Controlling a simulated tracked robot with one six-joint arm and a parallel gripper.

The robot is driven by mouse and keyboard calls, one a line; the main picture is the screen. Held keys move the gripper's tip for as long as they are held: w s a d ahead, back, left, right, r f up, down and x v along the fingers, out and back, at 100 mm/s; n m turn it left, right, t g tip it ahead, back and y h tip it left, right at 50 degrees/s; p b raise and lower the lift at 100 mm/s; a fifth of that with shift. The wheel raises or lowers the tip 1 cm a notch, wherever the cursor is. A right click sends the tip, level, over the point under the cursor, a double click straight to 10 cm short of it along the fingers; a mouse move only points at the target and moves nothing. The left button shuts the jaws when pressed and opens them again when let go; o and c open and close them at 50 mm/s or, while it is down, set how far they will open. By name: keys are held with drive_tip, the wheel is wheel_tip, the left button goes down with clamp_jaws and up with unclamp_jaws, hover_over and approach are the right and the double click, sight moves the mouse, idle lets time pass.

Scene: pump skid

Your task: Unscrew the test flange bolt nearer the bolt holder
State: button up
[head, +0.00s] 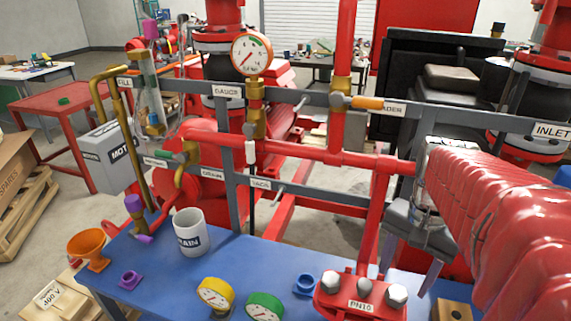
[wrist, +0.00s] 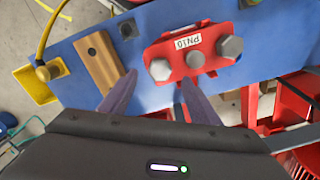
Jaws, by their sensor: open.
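The red test flange (head: 352,307), labelled PN10, sits on the blue bench top. It carries a hex bolt at each end and a smaller grey round piece (head: 364,285) between them. The bolt nearer the holder (head: 397,295) is at the flange's right end; in the wrist view this bolt (wrist: 160,70) lies between the fingertips' lines. The other bolt (head: 331,282) also shows in the wrist view (wrist: 230,48). The wooden bolt holder (wrist: 98,60) lies beside the flange. My gripper (head: 405,281) is open and empty above the bench, near the nearer bolt, apparently not touching it.
A yellow tray (wrist: 34,85) lies beyond the holder.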

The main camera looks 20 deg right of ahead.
sight(397, 293)
wheel_tip(397, 293, down, 6)
drive_tip(key=shift+f, duration=0.25)
drive_tip(key=shift+c, duration=0.5)
drive_tip(key=c, duration=1.1)
